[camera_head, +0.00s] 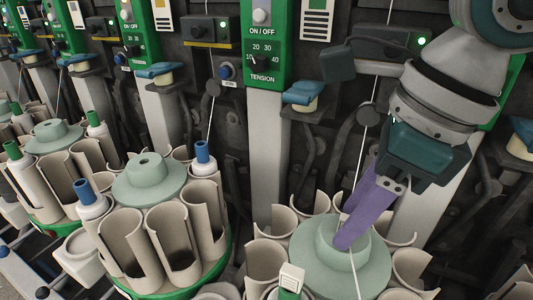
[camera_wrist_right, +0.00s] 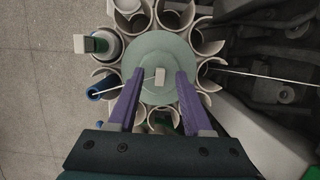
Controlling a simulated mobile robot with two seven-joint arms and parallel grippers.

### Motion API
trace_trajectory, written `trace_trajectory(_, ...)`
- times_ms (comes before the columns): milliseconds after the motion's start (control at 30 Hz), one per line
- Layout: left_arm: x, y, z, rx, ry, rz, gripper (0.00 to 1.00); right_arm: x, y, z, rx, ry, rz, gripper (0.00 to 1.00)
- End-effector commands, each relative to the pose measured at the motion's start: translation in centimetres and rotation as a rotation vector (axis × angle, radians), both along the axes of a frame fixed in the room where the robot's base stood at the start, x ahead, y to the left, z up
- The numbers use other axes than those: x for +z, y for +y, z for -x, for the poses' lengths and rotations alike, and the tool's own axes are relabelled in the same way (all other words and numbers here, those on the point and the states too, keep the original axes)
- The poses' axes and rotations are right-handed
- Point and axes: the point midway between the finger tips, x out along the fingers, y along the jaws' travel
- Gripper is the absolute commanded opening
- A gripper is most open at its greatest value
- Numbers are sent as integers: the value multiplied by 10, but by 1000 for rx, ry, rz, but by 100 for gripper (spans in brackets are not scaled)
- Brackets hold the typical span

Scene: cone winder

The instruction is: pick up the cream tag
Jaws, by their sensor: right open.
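The cream tag (camera_wrist_right: 159,76) is a small pale block on the thread, seen in the wrist view over the middle of the round green disc (camera_wrist_right: 150,52). My right gripper (camera_wrist_right: 159,80) is open, with one purple finger on each side of the tag and gaps between. Whether the tag is deep enough between the fingertips I cannot tell. In the head view my right gripper (camera_head: 347,225) points down over the green disc (camera_head: 370,265), and its fingers mostly hide the tag. My left gripper is not in view.
Several cream cups ring the disc, such as this cup (camera_head: 268,262). A white-and-green block (camera_head: 291,277) stands at the near side. A blue-topped bobbin (camera_head: 203,158) stands in the left ring. The green tension panel (camera_head: 266,45) is behind.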

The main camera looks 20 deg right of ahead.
Motion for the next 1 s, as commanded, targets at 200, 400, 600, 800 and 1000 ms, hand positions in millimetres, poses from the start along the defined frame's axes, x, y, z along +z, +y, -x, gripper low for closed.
trace_trajectory(200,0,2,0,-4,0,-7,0,0,0,0,0,-1,-1,48)
trace_trajectory(400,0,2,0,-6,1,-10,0,0,0,0,0,-1,-1,25)
trace_trajectory(600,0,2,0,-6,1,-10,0,0,0,0,0,0,-1,3)
trace_trajectory(800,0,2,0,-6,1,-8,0,0,0,0,0,0,-1,0)
trace_trajectory(1000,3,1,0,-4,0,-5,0,4,-1,-1,0,-1,-1,0)
